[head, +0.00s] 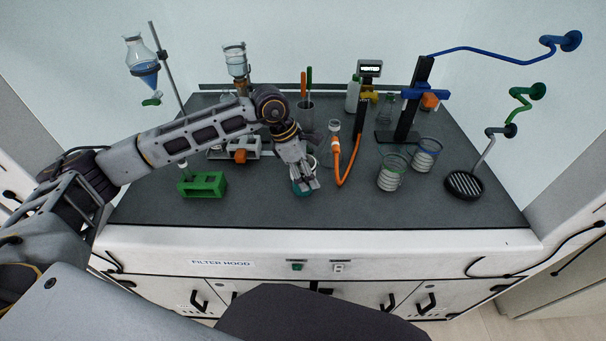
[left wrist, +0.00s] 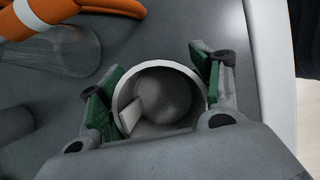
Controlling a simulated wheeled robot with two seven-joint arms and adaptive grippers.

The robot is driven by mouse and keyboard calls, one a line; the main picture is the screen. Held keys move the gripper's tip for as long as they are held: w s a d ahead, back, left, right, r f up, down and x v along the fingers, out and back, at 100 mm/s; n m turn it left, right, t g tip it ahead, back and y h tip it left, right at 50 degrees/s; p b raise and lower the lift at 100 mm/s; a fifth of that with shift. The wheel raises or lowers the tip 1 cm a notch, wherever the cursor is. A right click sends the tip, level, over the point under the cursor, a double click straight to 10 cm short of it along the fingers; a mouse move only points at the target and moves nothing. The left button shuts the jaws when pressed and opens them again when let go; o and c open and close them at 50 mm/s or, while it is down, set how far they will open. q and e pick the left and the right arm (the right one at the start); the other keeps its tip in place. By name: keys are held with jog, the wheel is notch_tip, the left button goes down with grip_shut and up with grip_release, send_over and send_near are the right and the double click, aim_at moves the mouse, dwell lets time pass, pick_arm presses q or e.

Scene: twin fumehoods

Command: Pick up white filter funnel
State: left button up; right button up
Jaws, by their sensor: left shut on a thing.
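The white filter funnel (left wrist: 162,95) shows in the left wrist view as a round cup with a pale rim, seen from above into its grey inside. My left gripper (left wrist: 157,92) has its green-padded fingers on opposite sides of the cup and is shut on it. In the head view my left gripper (head: 305,187) points down low over the front middle of the bench. It hides most of the funnel there. I cannot tell whether the funnel touches the bench. My right gripper is not in view.
A flask with an orange hose (head: 343,177) stands just right of the gripper. Glass beakers (head: 391,174) are farther right. A green block stand (head: 203,186) is at the left, and a tool holder (head: 305,112) is behind. The bench's front strip is clear.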

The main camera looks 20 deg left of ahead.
pick_arm(q)
jog(key=shift+r, duration=0.55)
notch_tip(320, 180, up, 8)
jog(key=shift+f+b, duration=0.15)
jog(key=shift+b, duration=0.15)
jog(key=shift+r, duration=0.65)
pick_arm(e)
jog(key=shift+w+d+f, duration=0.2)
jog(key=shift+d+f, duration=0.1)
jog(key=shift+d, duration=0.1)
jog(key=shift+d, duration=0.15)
